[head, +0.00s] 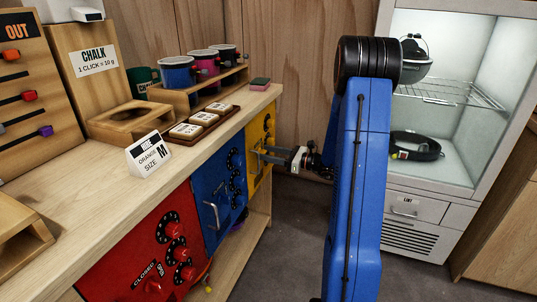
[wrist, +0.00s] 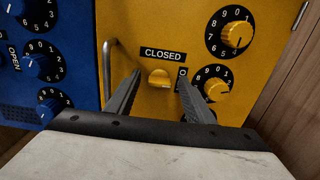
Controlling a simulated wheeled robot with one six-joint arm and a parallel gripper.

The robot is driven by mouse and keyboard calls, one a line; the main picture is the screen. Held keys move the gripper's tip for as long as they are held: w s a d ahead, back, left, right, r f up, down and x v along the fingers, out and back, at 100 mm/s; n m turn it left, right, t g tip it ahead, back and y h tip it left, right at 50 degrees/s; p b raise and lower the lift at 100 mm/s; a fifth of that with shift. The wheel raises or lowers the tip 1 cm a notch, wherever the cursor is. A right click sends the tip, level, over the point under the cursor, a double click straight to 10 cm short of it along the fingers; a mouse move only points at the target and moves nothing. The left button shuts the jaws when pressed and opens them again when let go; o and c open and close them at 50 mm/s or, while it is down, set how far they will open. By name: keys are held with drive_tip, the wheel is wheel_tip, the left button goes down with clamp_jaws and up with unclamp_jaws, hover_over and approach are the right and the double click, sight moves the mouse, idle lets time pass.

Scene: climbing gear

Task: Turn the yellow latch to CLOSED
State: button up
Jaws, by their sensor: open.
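The yellow latch (wrist: 159,79) is a small rounded knob on the yellow door (wrist: 150,125), seen in the wrist view. A black CLOSED label (wrist: 162,55) is just above it. A second label, partly hidden by a finger, starts with O at its right. I cannot tell clearly which label the latch points to. My gripper (wrist: 159,75) is open, with one finger on each side of the latch and none visibly touching it. In the head view my gripper (head: 271,154) is at the yellow door (head: 256,134), and the latch cannot be made out there.
A metal handle (wrist: 109,65) stands left of the latch. Yellow number dials (wrist: 232,32) are close on the right. The blue door (head: 208,185) and red door (head: 140,250) adjoin in the same counter. A glass-fronted cabinet (head: 415,205) stands behind my arm at the right.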

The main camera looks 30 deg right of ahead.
drive_tip(key=c, duration=1)
drive_tip(key=shift+c, duration=0.2)
drive_tip(key=shift+n, duration=0.3)
drive_tip(key=n, duration=0.8)
drive_tip(key=shift+s+a, duration=0.1)
drive_tip(key=shift+s, duration=0.05)
drive_tip(key=shift+f+n, duration=0.15)
drive_tip(key=shift+n, duration=2.15)
drive_tip(key=shift+f+n, duration=0.1)
drive_tip(key=shift+n, duration=2.2)
drive_tip(key=shift+a, duration=0.1)
